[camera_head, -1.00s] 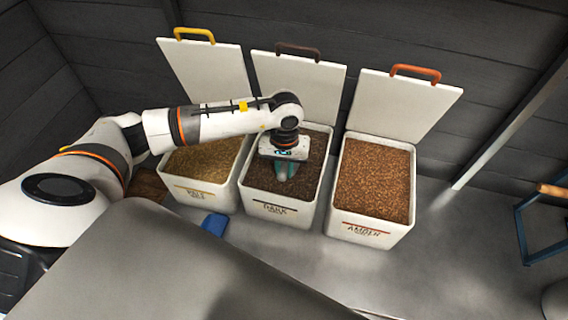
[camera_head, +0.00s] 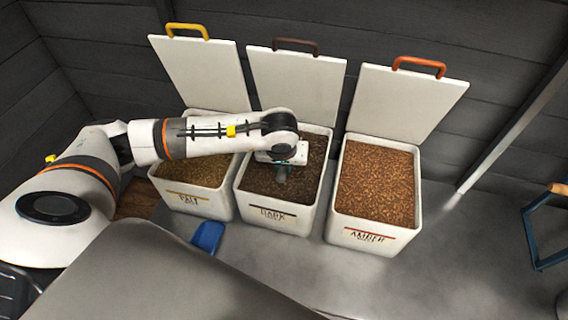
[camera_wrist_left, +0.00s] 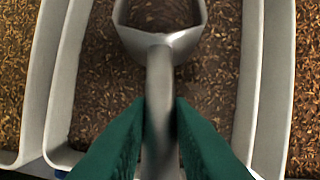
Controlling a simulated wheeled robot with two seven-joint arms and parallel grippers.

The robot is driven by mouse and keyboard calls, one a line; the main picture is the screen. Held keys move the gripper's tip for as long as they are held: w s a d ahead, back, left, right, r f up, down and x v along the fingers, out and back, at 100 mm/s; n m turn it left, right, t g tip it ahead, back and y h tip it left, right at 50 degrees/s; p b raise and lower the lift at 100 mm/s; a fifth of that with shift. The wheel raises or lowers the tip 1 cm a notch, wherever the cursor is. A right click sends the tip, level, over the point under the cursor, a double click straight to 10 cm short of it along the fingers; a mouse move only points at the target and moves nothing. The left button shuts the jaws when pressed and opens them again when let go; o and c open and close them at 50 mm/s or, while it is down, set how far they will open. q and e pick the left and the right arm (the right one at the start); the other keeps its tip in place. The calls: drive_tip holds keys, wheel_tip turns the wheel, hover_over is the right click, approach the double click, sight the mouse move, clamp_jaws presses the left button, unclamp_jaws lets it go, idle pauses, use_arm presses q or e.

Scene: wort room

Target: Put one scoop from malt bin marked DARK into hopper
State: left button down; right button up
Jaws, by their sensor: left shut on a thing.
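The malt bin marked DARK (camera_head: 275,216) is the middle of three white bins, with its lid up and dark brown malt (camera_head: 305,180) inside. My left gripper (camera_head: 281,174) points down into this bin, over the malt. In the left wrist view its green fingers (camera_wrist_left: 160,130) are shut on the grey handle of a metal scoop (camera_wrist_left: 160,75). The scoop's bowl lies at the top of that view, with dark grain showing within its rim; I cannot tell whether this grain is in the bowl. The scoop is hardly visible in the head view. No hopper and no right gripper are in view.
The PALE bin (camera_head: 195,204) stands close on the left and the AMBER bin (camera_head: 368,238) on the right, both open. A blue object (camera_head: 208,236) lies in front. A blue frame (camera_head: 545,235) stands at the far right. Grey floor is clear in front of AMBER.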

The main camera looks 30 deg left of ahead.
use_arm(q)
drive_tip(key=shift+s+d+r+t+y, duration=0.15)
drive_tip(key=shift+s+d+r+t, duration=0.2)
drive_tip(key=shift+s+r, duration=0.45)
drive_tip(key=shift+s+d+r+t+y, duration=0.1)
drive_tip(key=shift+s+d+r+t, duration=0.25)
drive_tip(key=shift+s+r, duration=0.4)
drive_tip(key=shift+s+d+r+t+y, duration=0.2)
drive_tip(key=shift+s+r+t, duration=0.3)
drive_tip(key=shift+r, duration=0.45)
drive_tip(key=shift+s, duration=0.1)
